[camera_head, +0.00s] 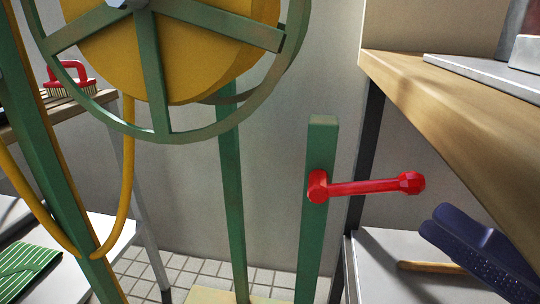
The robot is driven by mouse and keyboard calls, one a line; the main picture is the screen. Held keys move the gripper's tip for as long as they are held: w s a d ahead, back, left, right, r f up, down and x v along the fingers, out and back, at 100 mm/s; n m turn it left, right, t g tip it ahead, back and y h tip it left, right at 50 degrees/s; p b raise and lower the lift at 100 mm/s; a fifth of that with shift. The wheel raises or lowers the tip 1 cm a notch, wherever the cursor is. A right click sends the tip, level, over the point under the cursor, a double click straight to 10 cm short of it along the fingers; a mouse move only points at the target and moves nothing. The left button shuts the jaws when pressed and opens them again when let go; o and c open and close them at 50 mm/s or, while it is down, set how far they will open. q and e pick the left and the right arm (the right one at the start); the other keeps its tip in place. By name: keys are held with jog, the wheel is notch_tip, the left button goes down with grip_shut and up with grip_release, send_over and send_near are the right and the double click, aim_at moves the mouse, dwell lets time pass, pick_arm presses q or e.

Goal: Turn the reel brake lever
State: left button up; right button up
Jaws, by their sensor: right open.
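The red brake lever (365,187) is mounted on a green upright post (316,235) of the reel stand. It points to the right, nearly level, with a faceted knob at its free end. The reel (155,60), a green spoked wheel around a yellow drum, is at the upper left. My right gripper (434,220), dark blue with dotted pads, comes in from the lower right. It is open and appears empty, below and to the right of the knob, and apart from it in the picture. My left gripper is not in view.
A wooden bench (445,95) stands at the right, above a lower grey shelf (385,245) with a wooden stick (430,267) on it. A yellow hose (128,180) hangs at the left. A red brush (68,80) and a green striped cloth (28,265) lie on surfaces there.

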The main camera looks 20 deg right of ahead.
aim_at(383, 180)
jog(key=x, duration=0.7)
jog(key=shift+w+a+r, duration=0.1)
jog(key=shift+w+r, duration=0.05)
jog(key=shift+w, duration=0.15)
grip_shut()
dwell(1.0)
